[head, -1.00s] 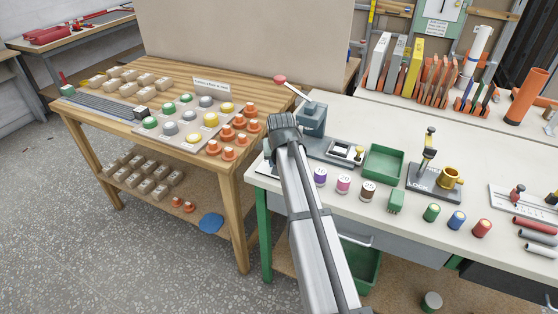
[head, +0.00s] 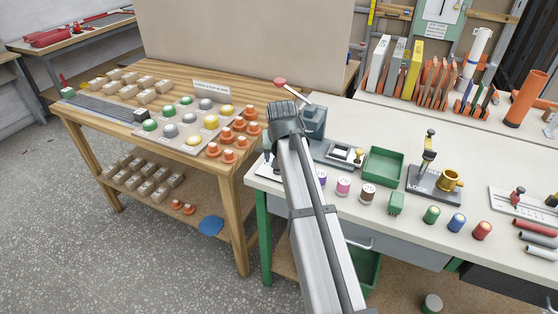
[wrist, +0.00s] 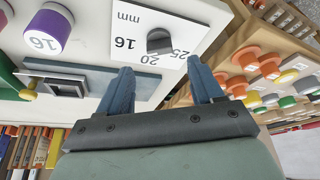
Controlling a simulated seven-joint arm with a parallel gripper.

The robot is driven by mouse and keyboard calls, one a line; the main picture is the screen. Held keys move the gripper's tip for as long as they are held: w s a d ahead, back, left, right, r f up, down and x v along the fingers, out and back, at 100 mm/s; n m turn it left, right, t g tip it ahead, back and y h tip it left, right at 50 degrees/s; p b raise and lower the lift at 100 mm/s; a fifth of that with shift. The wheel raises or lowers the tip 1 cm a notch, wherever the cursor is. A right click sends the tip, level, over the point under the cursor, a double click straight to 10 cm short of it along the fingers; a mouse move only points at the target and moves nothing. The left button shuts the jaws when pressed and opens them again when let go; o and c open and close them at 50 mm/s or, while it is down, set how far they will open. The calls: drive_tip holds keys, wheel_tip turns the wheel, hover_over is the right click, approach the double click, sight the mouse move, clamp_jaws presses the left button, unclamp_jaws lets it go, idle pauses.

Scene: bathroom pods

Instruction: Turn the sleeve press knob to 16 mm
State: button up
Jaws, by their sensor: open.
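The sleeve press knob (wrist: 159,41) is a dark grey knob on a white dial card (wrist: 140,20) in the wrist view. The card is marked 16, 20, 25 and mm and appears upside down. I cannot tell which mark the knob points at. My gripper (wrist: 160,66) is open and empty, its two blue-grey fingers apart. In the picture the knob lies between and just beyond the fingertips, with no visible contact. In the head view my arm hides most of the card, and the gripper end (head: 286,118) is beside the press (head: 313,122) with its red-tipped lever.
Purple (wrist: 48,30), pink (head: 343,187) and brown (head: 367,192) caps stand along the front of the white bench (head: 400,150). A green tray (head: 383,166) lies behind them. A wooden table (head: 235,170) with orange, green, grey and yellow knobs stands to the left.

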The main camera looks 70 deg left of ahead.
drive_tip(key=v, duration=0.7)
drive_tip(key=shift+d+r, duration=0.2)
drive_tip(key=shift+r, duration=0.2)
